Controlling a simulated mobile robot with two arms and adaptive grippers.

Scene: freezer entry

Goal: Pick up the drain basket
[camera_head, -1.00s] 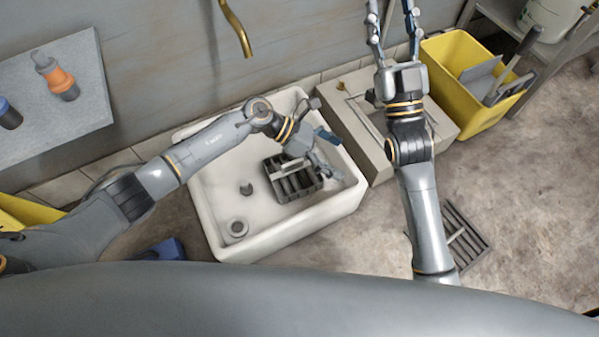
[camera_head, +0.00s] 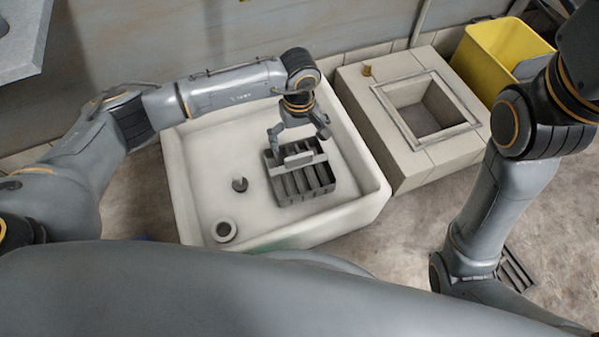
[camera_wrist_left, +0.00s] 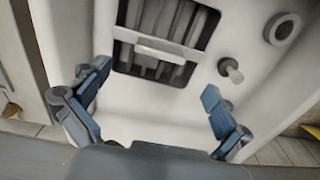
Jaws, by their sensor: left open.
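The drain basket (camera_head: 302,181) is a dark grey slatted box with a lighter handle bar (camera_head: 299,159) across its top. It sits in the white sink (camera_head: 182,205), right of the middle. In the left wrist view the basket (camera_wrist_left: 150,66) and its pale bar (camera_wrist_left: 159,51) lie ahead of the fingers. My left gripper (camera_head: 299,136) points down over the far side of the basket, with its fingers spread and nothing between them. The open blue fingertips also show in the left wrist view (camera_wrist_left: 155,85). My right arm is at the right edge; its gripper is out of the picture.
A grey plug (camera_head: 240,184) and a round drain ring (camera_head: 226,231) are in the sink, left of the basket. A tiled block with a square opening (camera_head: 430,112) stands right of the sink. A yellow bin (camera_head: 497,50) is behind it. A floor grate (camera_head: 516,268) lies at lower right.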

